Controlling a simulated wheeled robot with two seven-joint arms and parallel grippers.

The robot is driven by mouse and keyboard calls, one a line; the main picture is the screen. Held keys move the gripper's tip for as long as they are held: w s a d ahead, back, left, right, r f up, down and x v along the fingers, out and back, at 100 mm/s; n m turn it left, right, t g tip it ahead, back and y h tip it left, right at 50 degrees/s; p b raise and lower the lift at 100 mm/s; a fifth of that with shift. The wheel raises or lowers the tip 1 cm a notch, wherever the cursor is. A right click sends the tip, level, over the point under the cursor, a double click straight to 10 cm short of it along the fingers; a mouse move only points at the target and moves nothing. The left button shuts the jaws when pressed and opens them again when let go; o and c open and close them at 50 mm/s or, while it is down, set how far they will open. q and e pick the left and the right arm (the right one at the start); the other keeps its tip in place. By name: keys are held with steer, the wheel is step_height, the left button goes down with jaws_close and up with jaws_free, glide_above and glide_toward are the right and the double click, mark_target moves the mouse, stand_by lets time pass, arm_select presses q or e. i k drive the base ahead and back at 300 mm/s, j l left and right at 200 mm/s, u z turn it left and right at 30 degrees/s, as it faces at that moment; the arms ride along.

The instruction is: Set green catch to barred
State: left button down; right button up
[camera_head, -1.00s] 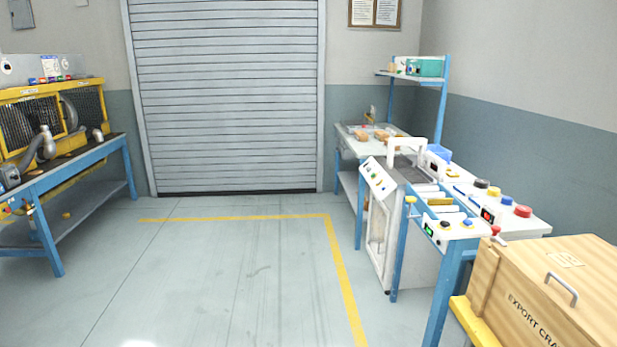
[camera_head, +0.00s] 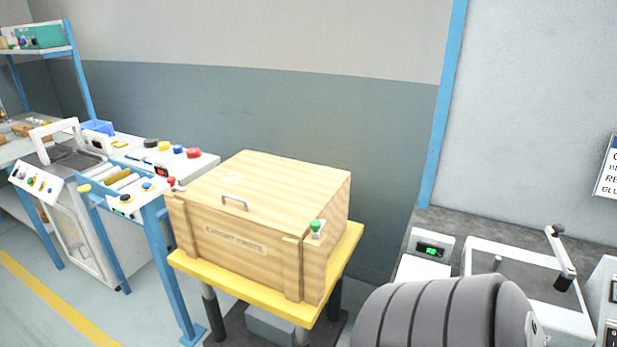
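A small green knob on a pale plate, which looks like the green catch (camera_head: 316,228), sits at the upper right front corner of the wooden export crate (camera_head: 230,205). The crate's lid is down and has a grey handle (camera_head: 235,202). The catch is small here, and I cannot read its setting or any markings. Neither of my grippers is in view.
The crate stands on a yellow-topped stand (camera_head: 240,300). Left of it is a white bench with buttons (camera_head: 160,155). At right is a grey bench (camera_head: 480,225) with a lever device (camera_head: 560,258).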

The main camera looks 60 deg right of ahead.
mark_target(316, 225)
steer(key=k+l+z, duration=0.1)
steer(key=z, duration=1.7)
